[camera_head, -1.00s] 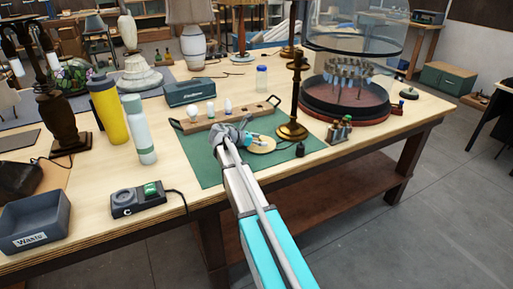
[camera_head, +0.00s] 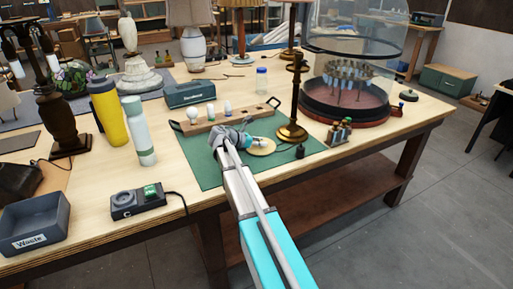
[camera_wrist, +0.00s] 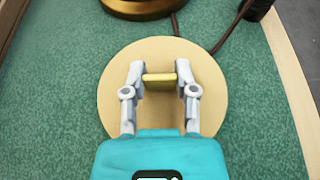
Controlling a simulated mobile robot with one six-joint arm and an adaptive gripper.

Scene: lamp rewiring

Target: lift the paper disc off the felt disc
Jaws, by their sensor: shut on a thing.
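A round tan disc (camera_wrist: 112,97) lies on the green mat (camera_wrist: 60,90); I take it for the paper disc. A small yellowish tab (camera_wrist: 160,80) stands up near its middle. My gripper (camera_wrist: 160,74) is over the disc, with its two fingertips closed on either side of the tab. The felt disc is not seen apart from the tan disc; I cannot tell whether it is hidden beneath. In the head view the disc (camera_head: 263,148) shows beside the turquoise end of my gripper (camera_head: 252,141), next to a brass lamp stand (camera_head: 292,132).
The lamp stand's brass base (camera_wrist: 143,8) and a brown cord (camera_wrist: 232,22) are just beyond the disc. A wooden rack with bulbs (camera_head: 200,125) stands behind. A glass-domed unit (camera_head: 345,111) is to the right. The mat's front left is clear.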

